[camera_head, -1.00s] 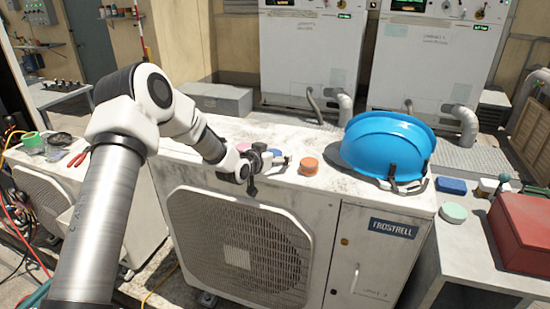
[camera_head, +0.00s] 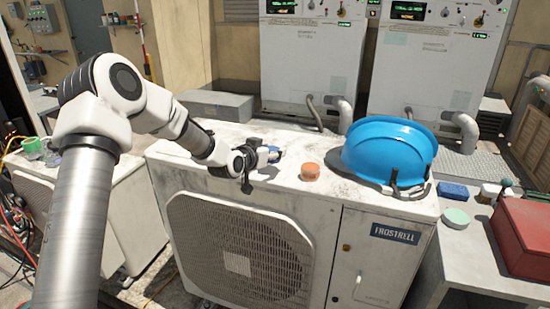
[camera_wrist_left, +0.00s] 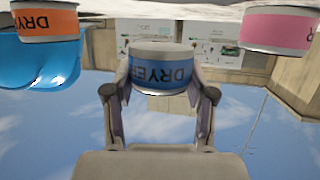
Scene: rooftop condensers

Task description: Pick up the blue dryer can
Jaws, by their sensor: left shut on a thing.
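The blue dryer can (camera_wrist_left: 165,72) is between the two fingers of my left gripper (camera_wrist_left: 160,100) in the left wrist view, its label upside down. My left gripper (camera_head: 266,155) is shut on it above the top of the white condenser unit (camera_head: 200,180). In the head view only a bit of the blue can (camera_head: 274,153) shows past the fingers. I cannot tell whether the can touches the top. An orange can (camera_head: 310,171) stands to the right; it also shows in the left wrist view (camera_wrist_left: 45,22). A pink can (camera_wrist_left: 278,28) shows there too. My right gripper is not in view.
A blue hard hat (camera_head: 388,150) sits on the unit's right end. A red box (camera_head: 522,235), a blue block (camera_head: 453,191) and a pale green disc (camera_head: 456,218) are on the grey bench at right. Two tall white units (camera_head: 310,60) stand behind.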

